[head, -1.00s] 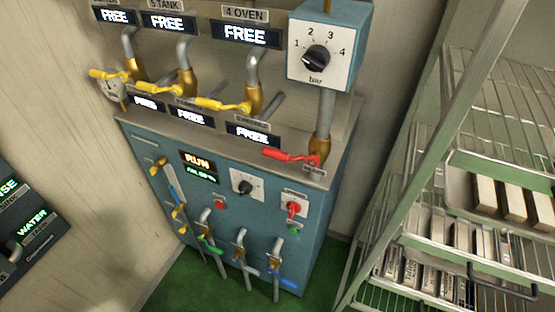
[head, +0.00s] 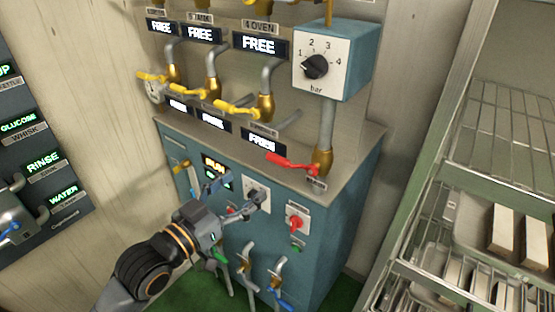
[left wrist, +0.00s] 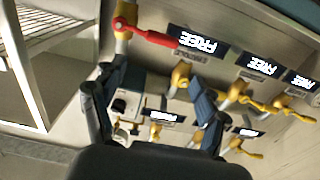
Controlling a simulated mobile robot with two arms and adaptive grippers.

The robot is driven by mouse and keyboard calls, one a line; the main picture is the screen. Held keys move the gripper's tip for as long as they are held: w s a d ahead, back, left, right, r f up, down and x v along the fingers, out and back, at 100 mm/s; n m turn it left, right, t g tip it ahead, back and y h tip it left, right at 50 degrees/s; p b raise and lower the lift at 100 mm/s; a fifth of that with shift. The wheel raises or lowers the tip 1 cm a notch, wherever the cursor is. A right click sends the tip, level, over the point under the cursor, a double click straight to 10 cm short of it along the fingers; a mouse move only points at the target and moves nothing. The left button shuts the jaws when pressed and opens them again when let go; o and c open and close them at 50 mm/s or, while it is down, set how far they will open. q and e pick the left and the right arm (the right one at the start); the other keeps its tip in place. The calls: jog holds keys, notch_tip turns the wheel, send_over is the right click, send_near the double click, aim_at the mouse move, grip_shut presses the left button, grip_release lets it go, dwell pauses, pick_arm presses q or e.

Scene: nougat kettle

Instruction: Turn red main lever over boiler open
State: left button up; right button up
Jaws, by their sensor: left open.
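The red main lever (head: 290,161) sits on a brass valve at the foot of the grey pipe (head: 327,118), above the blue boiler cabinet (head: 340,215). It points left, across the pipe. In the left wrist view the red lever (left wrist: 148,36) shows at the upper left, beyond my fingers. My left gripper (head: 236,190) is open and empty in front of the cabinet's upper front, lower left of the lever and apart from it. In the left wrist view its two fingers (left wrist: 150,82) are spread wide. My right gripper is not in view.
Several yellow levers (head: 238,108) on pipes stand left of the red one. A gauge box with a black knob (head: 316,66) is above it. A red switch (head: 296,222) is on the cabinet front. A wire rack (head: 510,130) stands at the right; a control panel (head: 40,165) at the left.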

aim_at(277, 158)
pick_arm(q)
jog(key=p+x, duration=0.2)
jog(key=x, duration=1.1)
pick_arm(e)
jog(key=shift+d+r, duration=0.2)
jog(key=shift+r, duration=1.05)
